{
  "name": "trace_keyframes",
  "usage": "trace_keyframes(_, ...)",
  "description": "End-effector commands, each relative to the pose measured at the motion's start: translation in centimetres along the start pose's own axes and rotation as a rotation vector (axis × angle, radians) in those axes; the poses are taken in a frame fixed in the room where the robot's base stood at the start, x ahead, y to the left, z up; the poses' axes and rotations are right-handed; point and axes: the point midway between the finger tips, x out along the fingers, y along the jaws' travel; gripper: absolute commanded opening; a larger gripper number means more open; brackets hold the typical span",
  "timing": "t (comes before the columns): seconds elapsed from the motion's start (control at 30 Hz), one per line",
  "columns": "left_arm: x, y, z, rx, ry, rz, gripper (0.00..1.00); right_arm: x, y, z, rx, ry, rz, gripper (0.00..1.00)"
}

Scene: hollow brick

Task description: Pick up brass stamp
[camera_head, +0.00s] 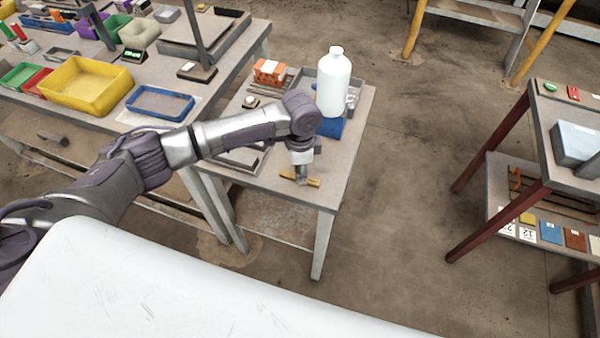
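A small brass-coloured bar, which looks like the brass stamp (314,183), lies at the near part of the small grey table (338,170). My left arm reaches in from the left, and my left gripper (301,181) points down right over the brass piece. The gripper covers the middle of it, and its ends show on both sides. The fingers are too small to tell whether they are open or shut on it. My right gripper is not in view.
A white bottle (333,85) stands behind my gripper, by a blue item (331,128). An orange hollow brick (269,73) sits at the table's back left. A yellow bin (85,82) and blue tray (160,103) are on the left bench.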

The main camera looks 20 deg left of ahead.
Motion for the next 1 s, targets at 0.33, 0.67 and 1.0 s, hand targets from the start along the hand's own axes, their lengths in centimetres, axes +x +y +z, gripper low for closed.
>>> trace_keyframes(0.33,-0.1,0.0,0.0,0.0,0.001,-0.001,0.0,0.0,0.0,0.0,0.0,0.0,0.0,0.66)
trace_keyframes(0.67,-1.0,-0.1,-0.1,0.001,0.003,-0.002,0.0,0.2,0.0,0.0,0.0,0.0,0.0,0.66)
trace_keyframes(1.0,-5.8,2.2,-2.6,0.006,0.007,0.0,0.0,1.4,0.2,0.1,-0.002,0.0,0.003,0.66)
